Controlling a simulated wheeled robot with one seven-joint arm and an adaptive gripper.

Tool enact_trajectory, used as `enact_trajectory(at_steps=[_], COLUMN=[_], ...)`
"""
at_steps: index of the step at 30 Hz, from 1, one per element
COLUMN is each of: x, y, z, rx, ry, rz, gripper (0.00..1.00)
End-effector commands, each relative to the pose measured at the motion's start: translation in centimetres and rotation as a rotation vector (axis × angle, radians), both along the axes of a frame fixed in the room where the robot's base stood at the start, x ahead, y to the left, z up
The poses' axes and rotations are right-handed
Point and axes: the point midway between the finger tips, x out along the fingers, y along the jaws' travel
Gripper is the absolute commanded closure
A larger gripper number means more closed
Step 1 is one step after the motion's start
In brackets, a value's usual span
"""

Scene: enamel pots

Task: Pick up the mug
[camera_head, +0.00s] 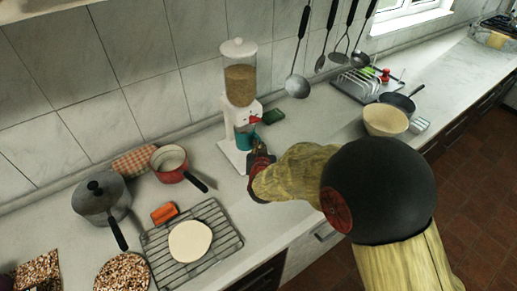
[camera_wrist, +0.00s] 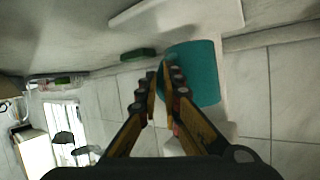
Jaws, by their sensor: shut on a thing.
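The teal mug (camera_head: 246,139) is at the foot of a white grain dispenser (camera_head: 240,85), partly hidden behind my gripper in the head view. In the wrist view, which is turned over, the mug (camera_wrist: 197,72) fills the upper middle right. My gripper (camera_wrist: 163,72) is shut on the mug's near edge, with its fingertips close together. The part of the mug between the fingertips is hidden. My gripper also shows in the head view (camera_head: 260,150), just in front of the dispenser. I cannot tell whether the mug touches the dispenser base.
A small green item (camera_head: 274,117) lies behind right. A cream bowl (camera_head: 386,120) stands right. Utensils (camera_head: 298,85) hang above.

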Motion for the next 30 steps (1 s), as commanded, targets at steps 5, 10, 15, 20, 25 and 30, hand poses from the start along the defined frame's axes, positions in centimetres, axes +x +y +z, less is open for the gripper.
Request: enact_trajectory(at_steps=[5,10,15,20,25,30], x=[-3.1,-7.8,-12.4,-15.4,-17.3,-17.9], y=[0.0,-0.1,-0.4,-0.6,-0.7,-0.8], z=[0.8,0.8,0.8,0.7,0.6,0.6], rx=[-0.002,-0.001,-0.001,0.0,0.0,0.0], ry=[0.0,-0.001,-0.001,-0.001,-0.001,-0.002], rz=[0.004,0.006,0.005,0.004,0.003,0.001], gripper=[1.0,1.0,1.0,1.0,1.0,1.0])
